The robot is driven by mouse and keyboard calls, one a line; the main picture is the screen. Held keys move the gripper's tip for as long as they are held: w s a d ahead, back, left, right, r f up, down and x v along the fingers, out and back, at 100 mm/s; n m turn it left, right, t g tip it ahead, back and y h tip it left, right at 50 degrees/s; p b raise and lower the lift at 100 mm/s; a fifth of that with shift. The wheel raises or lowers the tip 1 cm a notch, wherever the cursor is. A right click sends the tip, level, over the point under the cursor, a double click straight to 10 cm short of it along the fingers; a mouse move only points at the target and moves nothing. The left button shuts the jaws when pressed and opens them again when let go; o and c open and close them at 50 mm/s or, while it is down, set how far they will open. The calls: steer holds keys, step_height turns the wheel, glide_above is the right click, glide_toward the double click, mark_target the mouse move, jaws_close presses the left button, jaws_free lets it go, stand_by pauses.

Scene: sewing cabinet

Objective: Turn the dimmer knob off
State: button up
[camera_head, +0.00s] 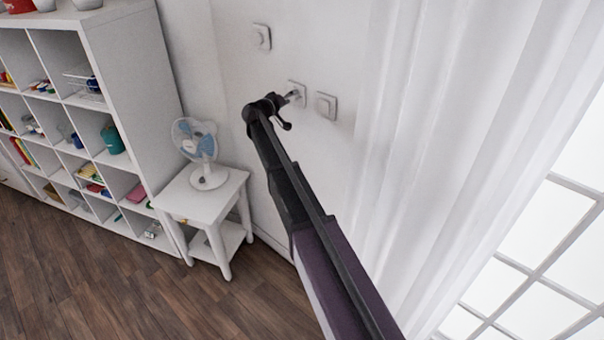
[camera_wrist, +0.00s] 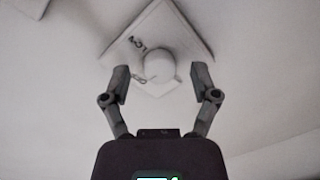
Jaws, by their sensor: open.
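The dimmer knob (camera_wrist: 159,64) is a small round white knob on a square white wall plate (camera_wrist: 185,38) with dark markings on its left side. My gripper (camera_wrist: 160,77) is open, with one finger to the left of the knob and one to the right. Gaps show between the knob and both fingers in the wrist view. In the head view my gripper (camera_head: 294,98) is at the middle one of three wall plates (camera_head: 299,87) and partly hides it. The knob itself cannot be made out there.
Another wall plate (camera_head: 326,105) is close to the right, and one (camera_head: 262,37) is up to the left. A white curtain (camera_head: 420,130) hangs to the right. A small white table (camera_head: 205,200) with a fan (camera_head: 208,178) and a white shelf (camera_head: 140,90) stand to the left.

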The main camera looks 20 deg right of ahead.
steer(key=m, duration=0.5)
steer(key=shift+f+m+b, duration=0.1)
steer(key=shift+m+b, duration=0.25)
steer(key=shift+m, duration=0.05)
steer(key=s+a+m+t, duration=0.1)
steer(key=s+a+m, duration=0.6)
steer(key=a, duration=0.4)
steer(key=s+d+f+n+g+y, duration=0.2)
steer(key=s+f, duration=0.1)
steer(key=s, duration=0.4)
steer(key=s+d+f+n+g+y+p, duration=0.1)
steer(key=s+d+f+n+g+y, duration=0.1)
steer(key=s, duration=0.5)
steer(key=s+d+f+n+g+y, duration=0.2)
steer(key=s+d+f+g, duration=0.1)
steer(key=s+f, duration=0.3)
steer(key=shift+s+f, duration=0.25)
steer(key=shift+s, duration=0.6)
stand_by(0.3)
